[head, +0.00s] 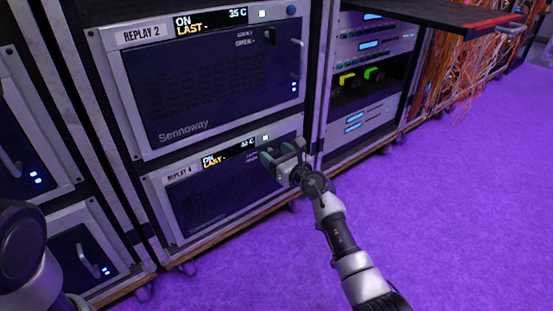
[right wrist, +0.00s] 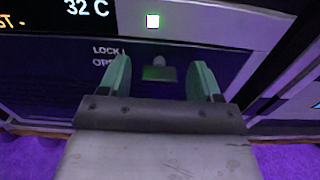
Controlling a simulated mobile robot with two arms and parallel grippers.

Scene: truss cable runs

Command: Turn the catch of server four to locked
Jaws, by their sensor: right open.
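The server labelled REPLAY 4 (head: 205,200) is the lower unit of the middle rack in the head view, its display reading ON, LAST and 32 C. My right gripper (head: 284,154) is in front of its upper right front. In the right wrist view the catch (right wrist: 158,73) is a small dark knob beside lettering for locked and open, partly cut off. The open fingers of my right gripper (right wrist: 159,80) stand on either side of the catch; I cannot tell whether they touch it. The gripper hides the catch in the head view. My left gripper is not in view.
REPLAY 2 (head: 215,75) sits directly above, with its own catch (head: 269,36) and handle. A dark shelf with a red edge (head: 440,14) juts out at the upper right. Orange cables (head: 465,65) hang beyond it. The purple floor (head: 430,215) at right is clear.

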